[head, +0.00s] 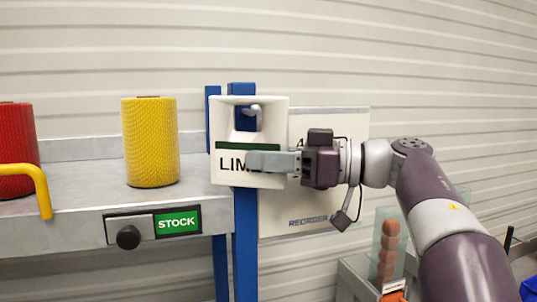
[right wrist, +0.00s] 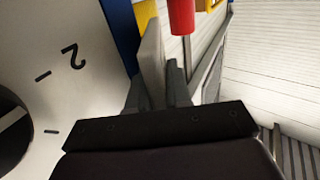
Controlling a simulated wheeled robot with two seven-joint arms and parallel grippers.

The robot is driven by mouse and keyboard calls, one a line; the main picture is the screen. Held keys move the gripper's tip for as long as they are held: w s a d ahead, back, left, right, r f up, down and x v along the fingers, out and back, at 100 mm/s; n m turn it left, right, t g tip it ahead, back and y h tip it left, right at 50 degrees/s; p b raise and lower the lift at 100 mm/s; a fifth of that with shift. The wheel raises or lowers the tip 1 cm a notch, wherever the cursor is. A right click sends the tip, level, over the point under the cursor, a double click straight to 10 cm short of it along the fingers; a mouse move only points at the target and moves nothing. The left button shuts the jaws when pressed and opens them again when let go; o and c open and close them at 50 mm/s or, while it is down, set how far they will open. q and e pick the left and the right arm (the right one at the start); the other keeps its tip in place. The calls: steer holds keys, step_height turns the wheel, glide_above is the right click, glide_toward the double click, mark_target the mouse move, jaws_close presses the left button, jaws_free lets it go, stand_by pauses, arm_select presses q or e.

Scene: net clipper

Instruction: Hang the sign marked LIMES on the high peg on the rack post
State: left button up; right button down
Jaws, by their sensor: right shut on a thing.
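The white LIMES sign (head: 225,135), with a green stripe and an opening in its upper part, is upright in front of the blue rack post (head: 245,240) in the head view. A pale peg (head: 252,110) shows in that opening, against the blue post. Whether the sign's weight rests on the peg I cannot tell. My right gripper (head: 255,161) is shut on the sign's lower right side, and its finger covers the last letters. In the right wrist view the sign (right wrist: 150,45) is a pale slab at the fingers (right wrist: 160,85). My left gripper is out of view.
A grey shelf (head: 75,200) at left holds a yellow roll (head: 150,142) and a red roll (head: 17,150). A STOCK label (head: 177,222) is on its front. A white REORDER board (head: 318,205) stands behind my right gripper. A clear container (head: 388,245) is at lower right.

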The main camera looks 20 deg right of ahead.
stand_by(0.4)
steer(key=c, duration=1)
jaws_free()
steer(key=b+v, duration=0.2)
steer(key=v, duration=1)
steer(key=shift+s+d, duration=0.2)
steer(key=shift+d, duration=0.15)
